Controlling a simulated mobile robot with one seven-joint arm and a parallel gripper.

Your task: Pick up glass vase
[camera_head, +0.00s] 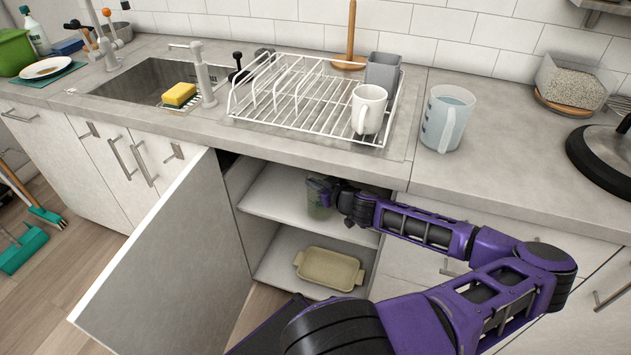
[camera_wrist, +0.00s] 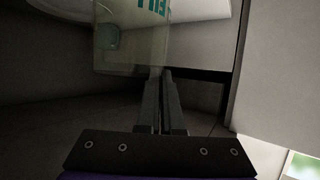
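A translucent greenish glass vase (camera_head: 317,205) shows in the head view inside the open cabinet under the counter, at the upper shelf. In the wrist view the clear glass (camera_wrist: 130,50) with teal lettering fills the top centre. My gripper (camera_head: 336,198) reaches into the cabinet from the right, against the vase. In the wrist view my gripper (camera_wrist: 161,75) has its fingers nearly together, with a thin gap, their tips at the right edge of the glass. They appear to pinch its wall. Part of the vase is hidden by the gripper, and its contact with the shelf is unclear.
The cabinet door (camera_head: 165,265) stands open at the left. A beige baking dish (camera_head: 330,268) sits on the lower shelf. The countertop (camera_head: 500,150) overhangs the opening, carrying a wire rack (camera_head: 290,100), a white mug (camera_head: 368,108) and a clear pitcher (camera_head: 445,118).

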